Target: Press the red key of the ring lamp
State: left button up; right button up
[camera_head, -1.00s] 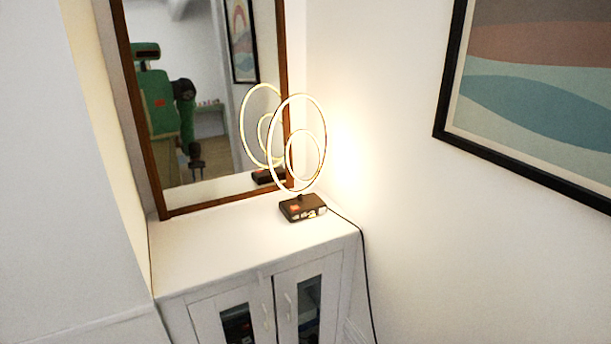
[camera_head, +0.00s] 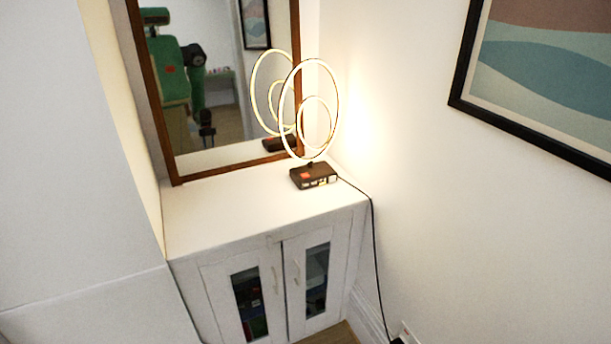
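The ring lamp (camera_head: 309,108) stands upright on top of a white cabinet, close to the mirror and the right wall. Its rings glow. Its dark box base (camera_head: 314,183) has a small red key (camera_head: 305,175) on the top face and several light keys along the front side. A black cord runs from the base over the cabinet's right edge. Neither of my grippers shows directly in the view.
The white cabinet (camera_head: 225,222) has free room on its top left of the lamp. A wood-framed mirror (camera_head: 215,120) leans behind it and reflects the lamp and me. A black-framed picture (camera_head: 550,85) hangs at right. The cord (camera_head: 374,250) drops to the floor.

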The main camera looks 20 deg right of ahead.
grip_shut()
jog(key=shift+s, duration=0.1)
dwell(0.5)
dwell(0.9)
